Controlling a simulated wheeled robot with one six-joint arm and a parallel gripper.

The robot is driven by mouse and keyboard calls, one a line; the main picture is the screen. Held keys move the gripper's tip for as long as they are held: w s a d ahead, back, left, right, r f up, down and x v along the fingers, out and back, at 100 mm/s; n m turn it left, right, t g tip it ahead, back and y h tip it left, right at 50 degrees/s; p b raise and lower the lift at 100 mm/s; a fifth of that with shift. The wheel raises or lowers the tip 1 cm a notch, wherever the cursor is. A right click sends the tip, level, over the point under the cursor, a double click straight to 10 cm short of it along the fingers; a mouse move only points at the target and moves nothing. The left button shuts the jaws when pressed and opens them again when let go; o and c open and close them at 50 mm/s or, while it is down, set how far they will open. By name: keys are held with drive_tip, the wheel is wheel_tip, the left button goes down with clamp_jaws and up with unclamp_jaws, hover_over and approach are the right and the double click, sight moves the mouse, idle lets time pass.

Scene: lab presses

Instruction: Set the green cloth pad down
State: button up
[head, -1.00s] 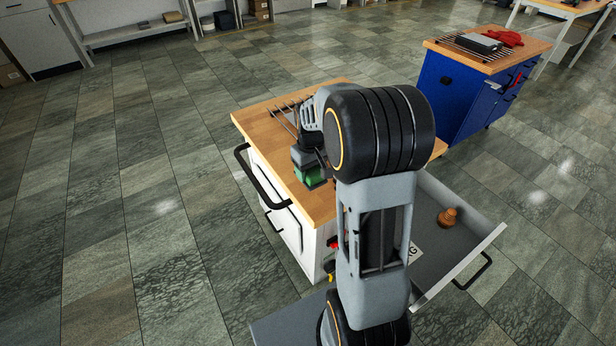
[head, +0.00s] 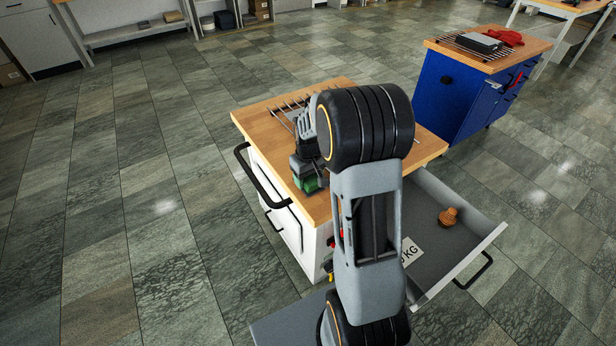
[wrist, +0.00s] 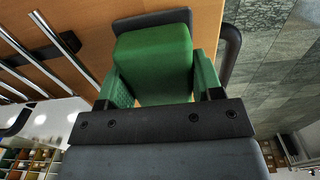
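The green cloth pad (wrist: 153,58) is a thick block between the two fingers of my gripper (wrist: 158,72) in the wrist view. The fingers press against its left and right sides, so my gripper is shut on it. A dark band borders the pad's far edge. In the head view the pad (head: 311,185) shows as a small green patch under my gripper, low over the wooden top (head: 258,120) of the white cabinet. I cannot tell whether it touches the wood. My arm hides part of the top.
A metal rack (head: 283,115) lies on the wooden top behind my gripper. A black handle (head: 257,180) runs along the cabinet's left side. An open drawer (head: 440,262) at the right holds a brown knobbed object (head: 448,217). A blue cabinet (head: 455,95) stands farther back.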

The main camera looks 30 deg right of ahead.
drive_tip(key=o, duration=0.4)
drive_tip(key=shift+o, duration=0.2)
drive_tip(key=shift+r, duration=0.15)
wheel_tip(320, 180, up, 11)
drive_tip(key=s+a+r+t, duration=0.1)
drive_tip(key=s+a, duration=0.4)
drive_tip(key=s, duration=0.3)
drive_tip(key=s+a+r+m+t+p, duration=0.1)
drive_tip(key=s+a, duration=0.3)
drive_tip(key=s, duration=0.4)
drive_tip(key=shift+a+r+t, duration=0.15)
drive_tip(key=shift+a+t, duration=0.25)
drive_tip(key=shift+t, duration=0.3)
drive_tip(key=shift+s, duration=0.1)
